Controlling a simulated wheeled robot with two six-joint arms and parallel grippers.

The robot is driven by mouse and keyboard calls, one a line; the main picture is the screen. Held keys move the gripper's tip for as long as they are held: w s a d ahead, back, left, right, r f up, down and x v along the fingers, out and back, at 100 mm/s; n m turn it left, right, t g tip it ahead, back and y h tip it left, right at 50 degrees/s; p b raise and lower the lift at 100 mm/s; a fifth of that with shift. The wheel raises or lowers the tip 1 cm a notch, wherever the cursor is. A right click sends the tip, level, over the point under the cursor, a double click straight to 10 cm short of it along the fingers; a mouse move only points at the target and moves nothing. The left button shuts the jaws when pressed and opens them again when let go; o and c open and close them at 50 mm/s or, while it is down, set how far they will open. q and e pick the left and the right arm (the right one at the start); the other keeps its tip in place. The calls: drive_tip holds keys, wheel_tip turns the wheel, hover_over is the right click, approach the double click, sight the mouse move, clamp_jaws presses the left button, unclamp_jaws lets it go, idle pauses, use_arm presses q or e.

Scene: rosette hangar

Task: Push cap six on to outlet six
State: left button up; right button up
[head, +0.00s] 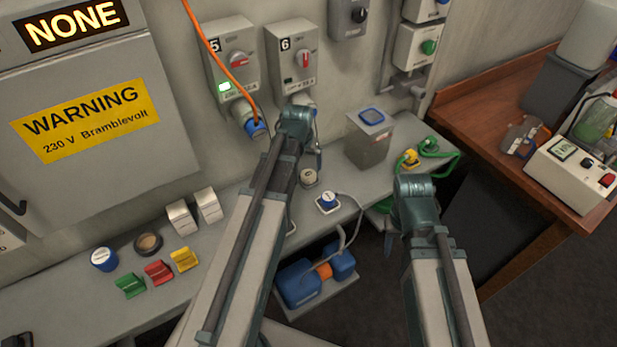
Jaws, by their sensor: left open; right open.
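Box six (285,62), a grey switch box marked 6 with a red-and-white knob, is on the wall. Outlet six (303,98) is under it, partly covered by my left arm. My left gripper (318,158) is just below and in front of this outlet, open, its fingers mostly hidden by the wrist. I cannot tell whether a cap sits on the outlet. A small round beige-topped piece (309,178) stands on the bench under the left gripper; I cannot tell whether it is cap six. My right gripper (390,243) is open, low at the bench's front edge, largely hidden by its wrist.
Outlet five (250,122) holds a blue plug with an orange cable.

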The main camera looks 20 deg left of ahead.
sight(309, 174)
use_arm(q)
drive_tip(key=shift+b+x, duration=1.15)
drive_tip(key=shift+d, duration=0.1)
drive_tip(key=b+x, duration=0.5)
drive_tip(key=shift+w+d+f, duration=0.15)
drive_tip(key=shift+d, duration=0.05)
drive_tip(key=c, duration=1.4)
